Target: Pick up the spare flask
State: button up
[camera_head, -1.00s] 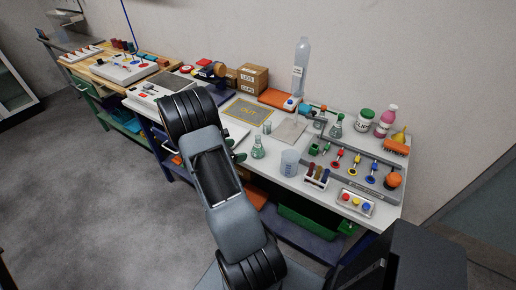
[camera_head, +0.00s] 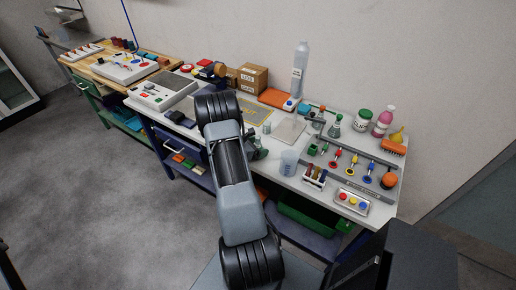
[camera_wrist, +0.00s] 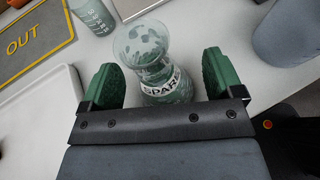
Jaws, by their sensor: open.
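The fingers are open, with a gap visible on each side of the flask. The flask's lower part is hidden behind the dark gripper body. In the head view my arm hides most of this spot, and only a little green shows beside it.
The blue beaker (camera_head: 288,162) stands close to the right of my gripper. The yellow-edged "OUT" mat (camera_wrist: 35,35) and a white tray (camera_wrist: 38,120) lie to the left. A small graduated vessel (camera_wrist: 95,15) stands behind. Another flask (camera_head: 335,129) stands further back right.

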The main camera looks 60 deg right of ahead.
jog(key=shift+d, duration=0.1)
jog(key=c, duration=1.1)
jog(key=shift+o, duration=0.2)
jog(key=shift+r, duration=0.2)
jog(key=shift+r+b, duration=0.7)
jog(key=shift+r, duration=0.4)
jog(key=s+a+r+p, duration=0.1)
jog(key=s+a+r, duration=0.2)
jog(key=a+r, duration=1)
jog(key=shift+s+a+r, duration=0.3)
jog(key=shift+s+r, duration=0.05)
jog(key=shift+r, duration=0.3)
